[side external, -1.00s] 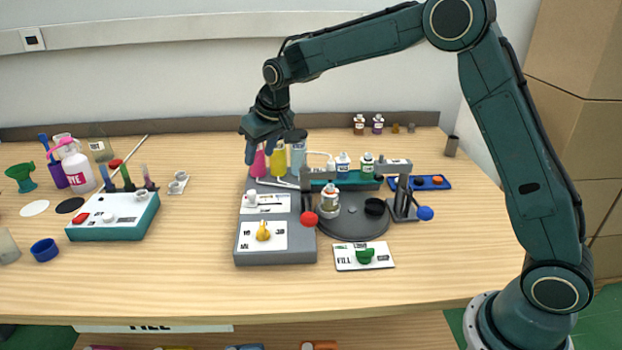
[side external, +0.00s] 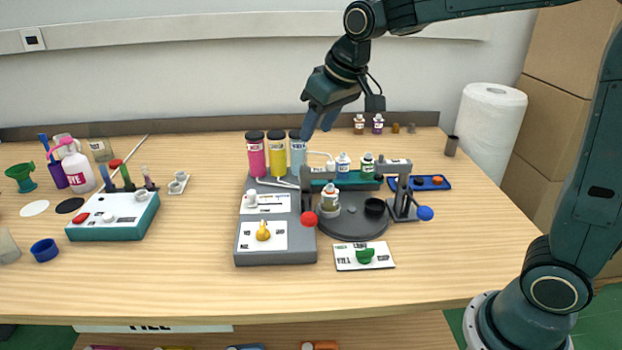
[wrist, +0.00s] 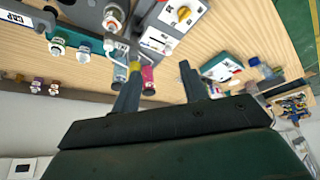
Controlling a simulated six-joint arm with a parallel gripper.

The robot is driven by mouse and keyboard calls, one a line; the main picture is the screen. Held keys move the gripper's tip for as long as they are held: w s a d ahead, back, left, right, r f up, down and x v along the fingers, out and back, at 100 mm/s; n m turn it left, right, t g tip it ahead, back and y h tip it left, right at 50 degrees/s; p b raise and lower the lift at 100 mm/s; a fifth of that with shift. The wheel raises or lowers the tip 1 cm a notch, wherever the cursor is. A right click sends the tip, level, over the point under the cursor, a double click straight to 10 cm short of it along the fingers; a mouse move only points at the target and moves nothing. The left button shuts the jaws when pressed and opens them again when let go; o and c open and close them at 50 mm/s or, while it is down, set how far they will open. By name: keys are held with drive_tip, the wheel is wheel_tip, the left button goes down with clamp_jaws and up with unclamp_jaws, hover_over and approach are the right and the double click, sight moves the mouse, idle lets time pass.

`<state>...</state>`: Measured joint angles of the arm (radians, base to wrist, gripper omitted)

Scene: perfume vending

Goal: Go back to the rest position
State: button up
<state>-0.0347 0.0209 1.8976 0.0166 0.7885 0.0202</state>
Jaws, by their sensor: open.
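My gripper (side external: 318,120) is in the air above the back of the table, over the area just right of the coloured cylinders. Its jaws are apart with nothing between them; they also show in the wrist view (wrist: 160,85). The grey vending machine (side external: 275,252) stands below and in front of it, with pink (side external: 256,158), yellow (side external: 277,158) and pale blue (side external: 298,155) cylinders at its back. A small bottle (side external: 330,200) stands on the dark round turntable (side external: 350,232). My gripper is apart from all of these.
A teal-and-white box (side external: 115,215) with a red button stands at left among bottles and cups. A paper roll (side external: 490,125) stands at the back right. Small bottles (side external: 377,124) line the back edge. The front table strip is clear.

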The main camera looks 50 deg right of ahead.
drive_tip(key=s+d+f, duration=0.1)
drive_tip(key=s+f, duration=0.1)
drive_tip(key=s, duration=2.2)
drive_tip(key=shift+s+t, duration=0.3)
drive_tip(key=shift+s, duration=0.05)
